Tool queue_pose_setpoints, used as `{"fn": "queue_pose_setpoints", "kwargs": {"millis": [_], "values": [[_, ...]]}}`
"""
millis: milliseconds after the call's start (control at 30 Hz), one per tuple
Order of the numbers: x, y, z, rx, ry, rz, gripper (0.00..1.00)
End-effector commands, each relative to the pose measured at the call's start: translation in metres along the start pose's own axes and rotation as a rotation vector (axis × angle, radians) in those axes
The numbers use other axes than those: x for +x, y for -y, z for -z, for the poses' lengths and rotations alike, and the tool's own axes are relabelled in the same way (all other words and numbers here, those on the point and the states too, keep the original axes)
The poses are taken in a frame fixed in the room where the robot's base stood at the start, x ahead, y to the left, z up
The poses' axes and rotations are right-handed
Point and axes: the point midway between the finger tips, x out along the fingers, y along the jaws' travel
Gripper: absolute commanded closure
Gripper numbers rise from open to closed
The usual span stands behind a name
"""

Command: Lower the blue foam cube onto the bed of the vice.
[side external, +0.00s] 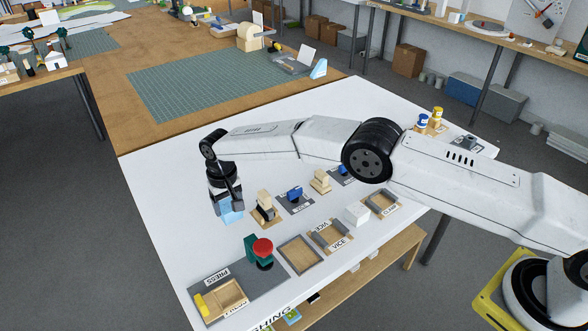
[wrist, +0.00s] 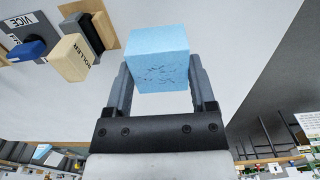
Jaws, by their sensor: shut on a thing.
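My gripper (side external: 229,203) is shut on the light blue foam cube (side external: 231,215), which it holds over the white table, left of the roller station. In the wrist view the cube (wrist: 159,62) sits between the two fingers of my gripper (wrist: 160,88), with dark specks on its face. A grey plate with a dark blue part (side external: 295,194) stands right of the roller; in the wrist view this blue part (wrist: 27,49) is beside a "VICE" label. I cannot tell exactly how high the cube is.
The roller station (side external: 265,208) with its wooden block stands just right of the cube. A white block (side external: 357,213) lies further right. The table left of the cube is clear.

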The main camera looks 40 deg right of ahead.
Motion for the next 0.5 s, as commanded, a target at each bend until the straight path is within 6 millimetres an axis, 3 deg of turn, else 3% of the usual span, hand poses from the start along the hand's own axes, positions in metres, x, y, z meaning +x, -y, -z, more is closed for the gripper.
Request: {"fn": "queue_pose_setpoints", "kwargs": {"millis": [433,500], "values": [[-0.096,0.000,0.001,0.000,-0.004,0.002,0.61],[-0.097,-0.006,-0.001,0.002,0.002,-0.001,0.61]]}}
